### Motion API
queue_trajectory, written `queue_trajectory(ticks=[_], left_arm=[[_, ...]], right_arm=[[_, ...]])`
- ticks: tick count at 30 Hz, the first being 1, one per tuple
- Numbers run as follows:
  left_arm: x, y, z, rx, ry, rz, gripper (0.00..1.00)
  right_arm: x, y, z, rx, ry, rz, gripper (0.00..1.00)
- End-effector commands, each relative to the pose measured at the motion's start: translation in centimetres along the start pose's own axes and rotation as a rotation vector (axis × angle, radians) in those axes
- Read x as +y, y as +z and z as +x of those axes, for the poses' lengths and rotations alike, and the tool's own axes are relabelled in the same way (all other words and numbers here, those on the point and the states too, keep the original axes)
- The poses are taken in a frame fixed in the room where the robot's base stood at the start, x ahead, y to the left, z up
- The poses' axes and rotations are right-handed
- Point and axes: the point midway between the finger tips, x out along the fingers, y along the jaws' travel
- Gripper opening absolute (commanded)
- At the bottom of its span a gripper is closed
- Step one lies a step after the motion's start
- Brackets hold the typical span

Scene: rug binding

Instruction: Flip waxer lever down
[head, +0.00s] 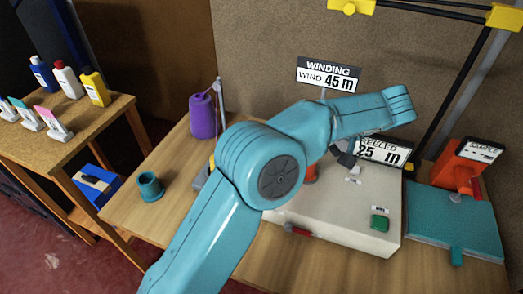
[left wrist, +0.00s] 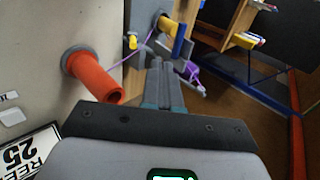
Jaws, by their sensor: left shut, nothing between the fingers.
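My left gripper (left wrist: 165,85) is shut and empty in the left wrist view. Its closed fingers point at a yellow post with a dark blue piece (left wrist: 182,42), which looks like the waxer and its lever, a short way beyond the tips. Purple thread runs past it. I cannot tell firmly whether the lever is up or down. In the head view my left arm hides most of that area. A small yellow part (head: 212,163) over a grey base shows beside its elbow. My right gripper is not in view.
An off-white winder box (head: 340,222) has an orange spool (left wrist: 95,77), a red-tipped lever (head: 298,231) and a green button (head: 380,222). A purple thread cone (head: 202,117) and teal cup (head: 150,186) stand left. A teal box (head: 470,225) is right. The front left tabletop is clear.

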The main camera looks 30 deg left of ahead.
Motion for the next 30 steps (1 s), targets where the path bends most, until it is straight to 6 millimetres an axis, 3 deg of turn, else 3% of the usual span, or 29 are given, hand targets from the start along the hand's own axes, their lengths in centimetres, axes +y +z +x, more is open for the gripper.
queue_trajectory(ticks=[7, 11, 24, 30], left_arm=[[0.0, 0.2, 0.1, 0.000, 0.001, 0.000, 0.00], [0.1, 0.1, 1.1, -0.001, -0.001, 0.000, 0.00], [0.0, -0.1, 10.0, -0.003, -0.001, 0.001, 0.00], [-2.0, -0.2, 12.0, -0.001, 0.000, -0.002, 0.00]], right_arm=[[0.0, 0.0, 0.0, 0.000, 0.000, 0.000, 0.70], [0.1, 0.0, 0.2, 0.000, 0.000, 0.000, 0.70], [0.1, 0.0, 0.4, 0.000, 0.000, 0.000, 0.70], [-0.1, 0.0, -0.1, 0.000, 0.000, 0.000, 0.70]])
